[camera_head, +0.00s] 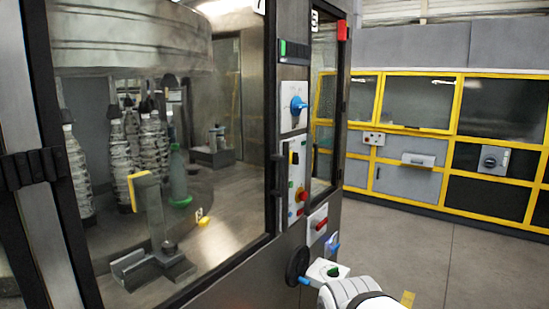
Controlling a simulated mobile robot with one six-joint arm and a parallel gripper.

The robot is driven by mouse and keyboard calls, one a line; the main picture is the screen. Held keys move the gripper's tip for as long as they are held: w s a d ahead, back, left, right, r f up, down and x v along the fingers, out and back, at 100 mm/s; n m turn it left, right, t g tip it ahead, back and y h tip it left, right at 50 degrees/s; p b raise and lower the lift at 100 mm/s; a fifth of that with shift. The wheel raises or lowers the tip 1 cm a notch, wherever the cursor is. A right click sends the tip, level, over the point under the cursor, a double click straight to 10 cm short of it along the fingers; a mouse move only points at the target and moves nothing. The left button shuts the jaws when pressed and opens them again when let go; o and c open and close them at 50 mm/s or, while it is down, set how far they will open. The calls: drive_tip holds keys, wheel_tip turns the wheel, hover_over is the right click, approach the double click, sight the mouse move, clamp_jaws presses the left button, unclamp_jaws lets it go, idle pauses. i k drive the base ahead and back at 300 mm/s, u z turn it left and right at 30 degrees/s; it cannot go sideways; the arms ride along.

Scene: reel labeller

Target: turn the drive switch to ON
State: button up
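Several controls sit on the narrow steel column between the machine's glass doors. A blue rotary knob (298,105) is on a white plate at the top. Lower down are a red-handled switch (319,223) and a small blue-handled switch (333,243). Labels are too small to read, so I cannot tell which one is the drive switch or how it is set. A white rounded part of my arm shows at the bottom centre.
Bottles (178,178) stand behind the left glass door. Yellow-framed cabinets (415,130) line the back right. The floor (450,255) at right is clear.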

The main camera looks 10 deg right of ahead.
sight(294, 156)
drive_tip(key=k, duration=1.2)
drive_tip(key=z, duration=0.6)
drive_tip(key=i, duration=2.35)
drive_tip(key=u, duration=0.4)
